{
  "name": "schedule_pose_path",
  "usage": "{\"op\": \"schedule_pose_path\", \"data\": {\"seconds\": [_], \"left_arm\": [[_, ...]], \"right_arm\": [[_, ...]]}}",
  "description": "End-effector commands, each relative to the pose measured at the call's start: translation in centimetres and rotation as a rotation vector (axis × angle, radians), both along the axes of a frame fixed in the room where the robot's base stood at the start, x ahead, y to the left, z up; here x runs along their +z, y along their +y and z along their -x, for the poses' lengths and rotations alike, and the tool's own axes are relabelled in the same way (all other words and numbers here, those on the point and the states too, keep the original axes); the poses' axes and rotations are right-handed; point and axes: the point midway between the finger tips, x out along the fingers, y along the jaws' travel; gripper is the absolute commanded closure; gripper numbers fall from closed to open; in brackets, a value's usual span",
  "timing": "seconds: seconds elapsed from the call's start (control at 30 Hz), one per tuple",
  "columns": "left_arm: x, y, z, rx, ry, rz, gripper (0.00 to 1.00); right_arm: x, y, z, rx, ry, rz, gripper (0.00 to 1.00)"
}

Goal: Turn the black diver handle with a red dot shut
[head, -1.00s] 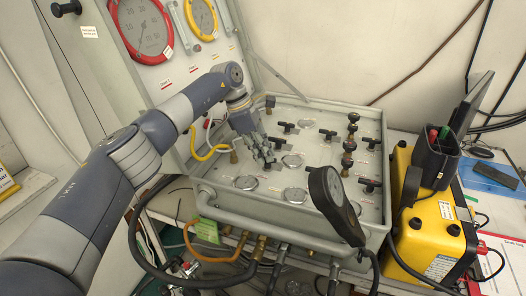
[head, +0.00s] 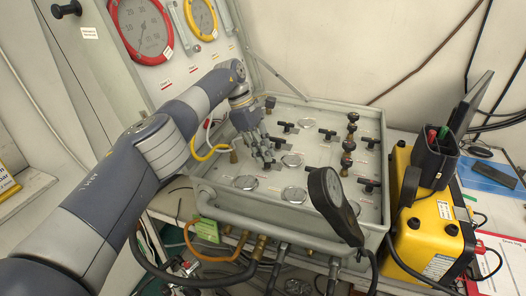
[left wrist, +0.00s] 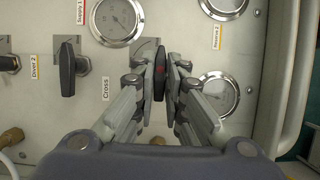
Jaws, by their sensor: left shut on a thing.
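The black handle with a red dot (left wrist: 159,67) stands upright in the left wrist view, between the fingers of my left gripper (left wrist: 165,88). The fingers are shut on it from both sides and hide part of its edges. In the head view my left gripper (head: 267,158) is down at the left part of the panel (head: 228,170) and mostly hides this handle. Another black handle, beside the label Diver 2 (left wrist: 67,70), is left of it, apart from the gripper. My right gripper is not in view.
Round gauges (left wrist: 117,20) lie close around the held handle. Several black handles and knobs (head: 327,134) stand on the panel farther right. A black gauge on a hose (head: 335,205) rises at the panel's front edge. A yellow case (head: 437,215) stands to the right.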

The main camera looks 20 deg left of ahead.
Motion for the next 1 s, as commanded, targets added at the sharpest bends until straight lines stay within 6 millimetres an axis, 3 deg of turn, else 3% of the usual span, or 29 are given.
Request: {"op": "schedule_pose_path", "data": {"seconds": [0.27, 0.3, 0.37, 0.4, 1.0], "left_arm": [[0.21, 0.05, -0.1, 0.0, -0.005, 0.0, 1.0], [0.21, 0.05, -0.1, 0.0, -0.005, 0.0, 0.84], [0.19, 0.05, -0.09, 0.0, -0.004, 0.0, 0.71], [0.17, 0.05, -0.08, 0.0, -0.004, 0.0, 0.69], [-0.1, 0.12, 0.09, 0.041, 0.0, 0.0, 0.69]], "right_arm": [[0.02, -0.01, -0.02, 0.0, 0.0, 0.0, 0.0], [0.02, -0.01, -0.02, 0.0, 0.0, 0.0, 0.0], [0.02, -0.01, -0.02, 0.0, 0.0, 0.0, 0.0], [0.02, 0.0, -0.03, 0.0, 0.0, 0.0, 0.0], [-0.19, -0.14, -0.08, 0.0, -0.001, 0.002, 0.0]]}}
